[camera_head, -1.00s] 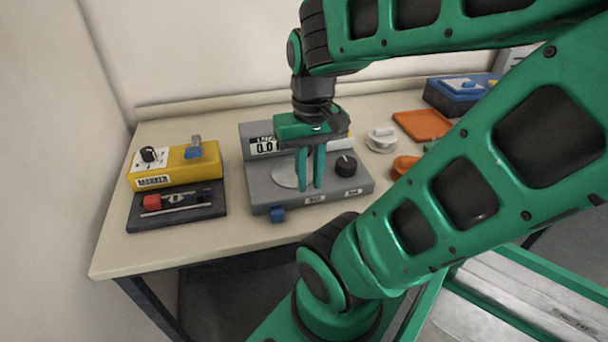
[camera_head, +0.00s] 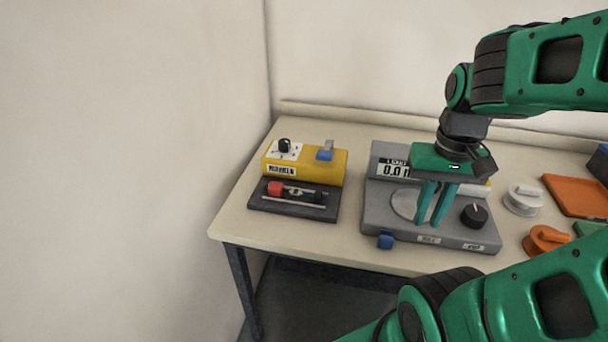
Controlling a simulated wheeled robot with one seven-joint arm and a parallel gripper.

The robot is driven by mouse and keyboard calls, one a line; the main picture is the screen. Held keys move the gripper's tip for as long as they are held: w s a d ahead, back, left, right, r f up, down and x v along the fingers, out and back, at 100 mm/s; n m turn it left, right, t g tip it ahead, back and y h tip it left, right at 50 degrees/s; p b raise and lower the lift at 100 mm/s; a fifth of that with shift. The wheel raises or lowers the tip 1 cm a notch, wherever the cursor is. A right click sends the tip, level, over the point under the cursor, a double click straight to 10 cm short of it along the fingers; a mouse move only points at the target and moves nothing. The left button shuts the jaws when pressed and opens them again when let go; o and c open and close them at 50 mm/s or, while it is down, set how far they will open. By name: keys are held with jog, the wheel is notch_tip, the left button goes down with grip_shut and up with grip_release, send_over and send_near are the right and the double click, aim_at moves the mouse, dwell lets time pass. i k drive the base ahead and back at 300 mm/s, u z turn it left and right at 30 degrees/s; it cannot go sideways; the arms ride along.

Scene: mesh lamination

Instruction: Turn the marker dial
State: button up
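The yellow marker box (camera_head: 325,170) stands at the left end of the table. Its black marker dial (camera_head: 285,146) sits on a white plate with marks at the box's left end. A blue tab (camera_head: 325,154) is on top at the right, and a label reading MARKER is on its front. My gripper (camera_head: 431,221) points down over the grey scale to the right of the marker box, well apart from the dial. Its two green fingers are spread with a gap and hold nothing that I can see. They partly hide the scale's round plate and display.
The grey scale (camera_head: 380,213) has a black knob (camera_head: 474,215) and a blue tab in front. A dark tray (camera_head: 265,205) with a red-ended tool lies before the marker box. White (camera_head: 523,199) and orange (camera_head: 546,240) spools and an orange tray (camera_head: 575,194) are right. A wall bounds the left.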

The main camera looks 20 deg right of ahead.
aim_at(284, 143)
jog(key=k, duration=1.15)
jog(key=u, duration=0.6)
jog(key=i, duration=1.7)
jog(key=z, duration=0.65)
